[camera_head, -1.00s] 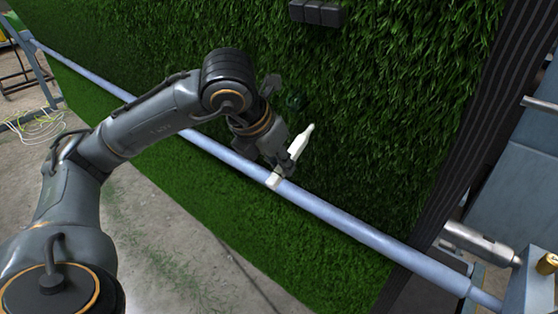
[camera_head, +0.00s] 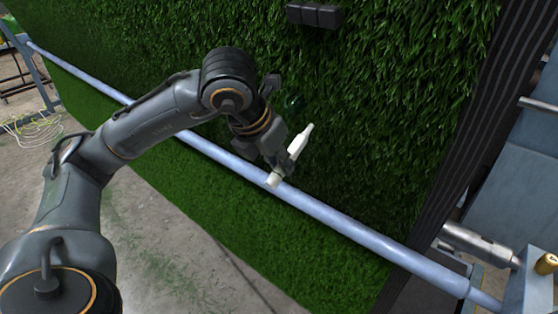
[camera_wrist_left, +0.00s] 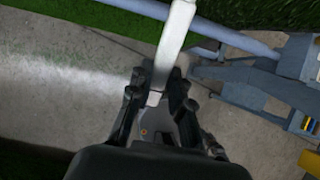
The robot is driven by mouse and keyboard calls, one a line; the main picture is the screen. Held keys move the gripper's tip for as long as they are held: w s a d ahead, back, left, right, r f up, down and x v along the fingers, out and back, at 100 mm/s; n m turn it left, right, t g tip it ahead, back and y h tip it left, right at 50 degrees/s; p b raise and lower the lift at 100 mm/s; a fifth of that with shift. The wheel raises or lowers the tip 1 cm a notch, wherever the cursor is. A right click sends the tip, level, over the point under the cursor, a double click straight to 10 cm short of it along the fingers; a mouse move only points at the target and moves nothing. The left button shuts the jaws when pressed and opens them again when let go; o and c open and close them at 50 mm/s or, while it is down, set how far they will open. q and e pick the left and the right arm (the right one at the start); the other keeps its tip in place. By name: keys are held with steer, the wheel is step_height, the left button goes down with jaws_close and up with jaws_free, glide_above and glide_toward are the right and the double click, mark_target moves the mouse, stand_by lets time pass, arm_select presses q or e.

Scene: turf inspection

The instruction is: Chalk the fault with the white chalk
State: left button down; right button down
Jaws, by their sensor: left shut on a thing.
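The white chalk (camera_head: 299,141) is a pale stick with a narrower tip. My left gripper (camera_head: 284,165) is shut on it, in front of the turf sheet (camera_head: 400,120). The chalk's narrow tip points up and right in the head view, and its blunt end shows below the fingers. In the left wrist view the chalk (camera_wrist_left: 176,38) runs up from between the fingers (camera_wrist_left: 157,88). I cannot tell whether the tip touches the turf. No fault can be made out clearly on the turf. My right gripper is not in view.
A blue-grey roller bar (camera_head: 345,226) runs across the turf just below the gripper. A dark block (camera_head: 314,15) sits on the turf at the top. A metal frame with a brass-coloured knob (camera_head: 546,263) stands at lower right. Loose cables (camera_head: 30,125) lie on the floor at left.

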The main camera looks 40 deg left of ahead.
arm_select(q)
steer(key=shift+w+d+r+p, duration=0.1)
steer(key=shift+w+r+p, duration=0.1)
steer(key=shift+w, duration=0.5)
steer(key=shift+w+r+p, duration=0.2)
steer(key=shift+w, duration=0.5)
steer(key=shift+a+b, duration=0.6)
steer(key=shift+a, duration=0.4)
steer(key=shift+a, duration=0.15)
steer(key=shift+w+a+b, duration=0.15)
steer(key=shift+a+b, duration=0.25)
steer(key=shift+a, duration=0.5)
steer(key=shift+a, duration=0.1)
steer(key=shift+w+a+b, duration=0.1)
steer(key=shift+a+b, duration=0.25)
steer(key=shift+a, duration=0.55)
